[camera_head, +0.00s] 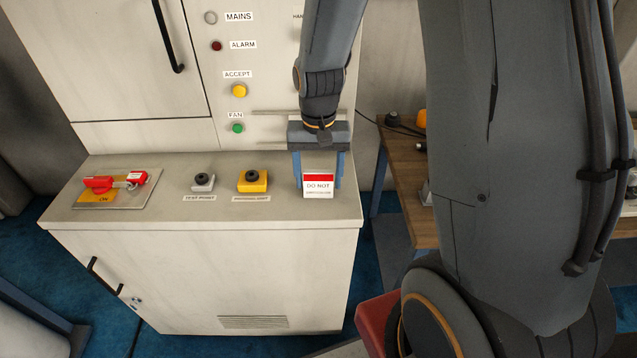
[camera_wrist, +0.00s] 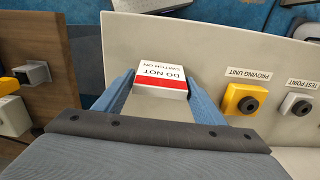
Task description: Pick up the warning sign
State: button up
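The warning sign (camera_head: 318,186) is a small white block with a red band and "DO NOT" lettering. It stands near the right end of the cabinet's ledge. It also shows in the wrist view (camera_wrist: 160,80), between the fingers. My gripper (camera_head: 319,178) points down over it, with one blue finger on each side of the sign. In the wrist view the gripper (camera_wrist: 159,88) looks open, with a narrow gap beside the sign. Where the fingertips meet the sign's sides is partly hidden.
The panel rises behind. A wooden table (camera_head: 400,160) stands to the right.

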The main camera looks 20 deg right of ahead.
jog(key=c, duration=0.7)
jog(key=shift+o, duration=0.2)
jog(key=shift+r, duration=0.15)
